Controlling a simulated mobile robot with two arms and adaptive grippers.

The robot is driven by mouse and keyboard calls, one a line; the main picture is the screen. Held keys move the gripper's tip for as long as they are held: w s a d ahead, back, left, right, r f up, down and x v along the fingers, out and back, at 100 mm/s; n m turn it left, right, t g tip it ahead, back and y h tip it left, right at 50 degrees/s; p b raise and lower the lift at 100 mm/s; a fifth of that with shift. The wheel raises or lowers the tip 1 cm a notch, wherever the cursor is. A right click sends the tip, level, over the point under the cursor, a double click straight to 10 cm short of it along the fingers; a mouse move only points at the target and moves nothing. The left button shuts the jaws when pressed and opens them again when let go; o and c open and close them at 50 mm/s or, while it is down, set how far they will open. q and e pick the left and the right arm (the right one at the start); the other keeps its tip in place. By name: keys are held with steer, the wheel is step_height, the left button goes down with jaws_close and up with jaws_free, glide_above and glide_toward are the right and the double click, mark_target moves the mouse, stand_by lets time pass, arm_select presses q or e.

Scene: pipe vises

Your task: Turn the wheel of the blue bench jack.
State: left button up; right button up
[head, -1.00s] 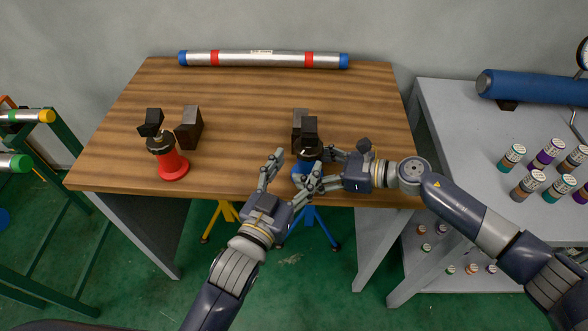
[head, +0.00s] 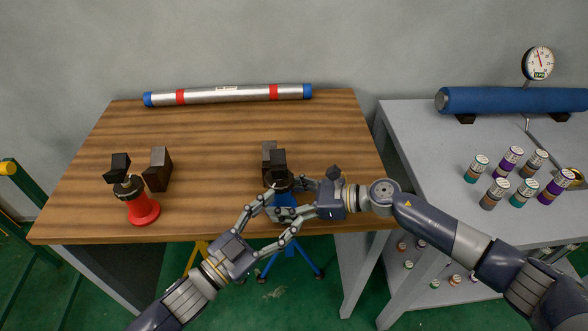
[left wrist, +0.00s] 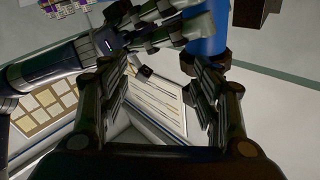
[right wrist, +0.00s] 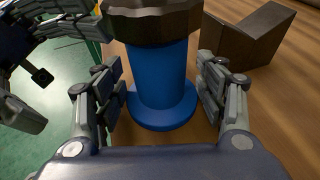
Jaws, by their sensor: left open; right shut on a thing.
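The blue bench jack (head: 285,199) stands at the table's front edge, with a dark collar and black block on top. Its blue body (right wrist: 160,80) and round base fill the middle of the right wrist view. My right gripper (head: 301,198) is shut on this body from the right, with a finger on each side. My left gripper (head: 280,212) is open at the jack's front left, its fingers spread. In the left wrist view, the blue body (left wrist: 207,35) and a dark collar lie beyond the open fingers. I cannot tell whether the left fingers touch it. The grippers partly hide the jack.
A red jack (head: 143,208) stands at the left, beside a dark block (head: 158,170). A silver pipe (head: 228,94) lies along the back of the wooden table (head: 215,140). The grey table (head: 425,150) at the right holds a blue cylinder (head: 510,100) and several small cans.

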mark_target(291, 172)
arm_select(q)
steer(key=w+a, duration=0.1)
steer(key=w+a+r+g, duration=0.1)
steer(key=a, duration=0.1)
steer(key=w+a+n+g, duration=0.1)
steer(key=w+a, duration=0.1)
steer(key=shift+w+a+r+h, duration=0.1)
steer(key=shift+a+r+h, duration=0.05)
steer(key=shift+r+h, duration=0.2)
steer(key=shift+w+r, duration=0.1)
steer(key=shift+w, duration=0.05)
steer(key=x, duration=1.1)
steer(key=shift+w+d+f, duration=0.1)
steer(key=shift+d+f, duration=0.15)
steer(key=shift+d, duration=0.1)
steer(key=shift+c, duration=0.4)
steer(key=c, duration=0.9)
steer(key=shift+c, duration=0.2)
